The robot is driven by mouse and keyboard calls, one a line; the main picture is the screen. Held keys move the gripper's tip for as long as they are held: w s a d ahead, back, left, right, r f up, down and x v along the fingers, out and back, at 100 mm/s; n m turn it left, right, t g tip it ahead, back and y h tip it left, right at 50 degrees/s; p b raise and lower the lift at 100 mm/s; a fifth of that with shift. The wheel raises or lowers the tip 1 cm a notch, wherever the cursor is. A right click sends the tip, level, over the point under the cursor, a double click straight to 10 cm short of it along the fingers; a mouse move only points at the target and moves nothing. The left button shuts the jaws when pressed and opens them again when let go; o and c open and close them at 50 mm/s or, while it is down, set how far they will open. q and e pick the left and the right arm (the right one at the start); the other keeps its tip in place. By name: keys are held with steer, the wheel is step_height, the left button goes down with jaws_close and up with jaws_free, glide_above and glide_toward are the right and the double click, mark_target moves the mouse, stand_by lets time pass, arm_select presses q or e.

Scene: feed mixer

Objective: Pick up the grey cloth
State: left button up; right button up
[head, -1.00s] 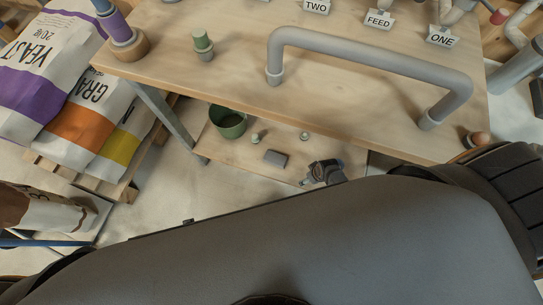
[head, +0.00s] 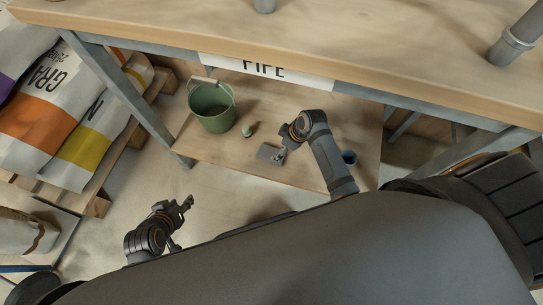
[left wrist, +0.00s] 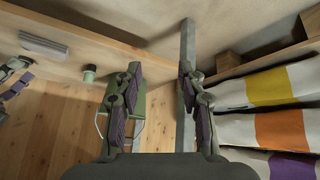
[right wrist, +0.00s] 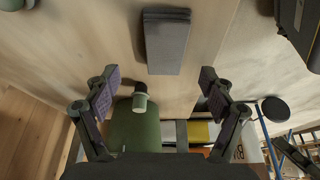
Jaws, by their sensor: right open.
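The grey cloth (head: 267,153) is a flat folded stack on the low wooden shelf (head: 228,158) under the table. It shows large in the right wrist view (right wrist: 167,40) and at the upper left of the left wrist view (left wrist: 43,46). My right gripper (head: 281,154) is at the cloth's right end in the head view and hides part of it. In the right wrist view its fingers (right wrist: 157,80) are open and empty, with the cloth beyond their tips. My left gripper (head: 188,203) is open and empty, out over the floor in front of the shelf.
A metal leg (head: 135,108) and feed sacks (head: 45,125) are at the left.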

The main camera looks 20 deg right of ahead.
mark_target(272, 154)
arm_select(q)
steer(key=shift+w+r+t, duration=0.3)
steer(key=shift+w, duration=0.2)
steer(key=shift+w+r+t, duration=0.3)
steer(key=shift+w, duration=0.2)
arm_select(e)
steer(key=shift+w+a+f, duration=0.1)
steer(key=shift+a+f, duration=0.05)
steer(key=shift+f, duration=0.35)
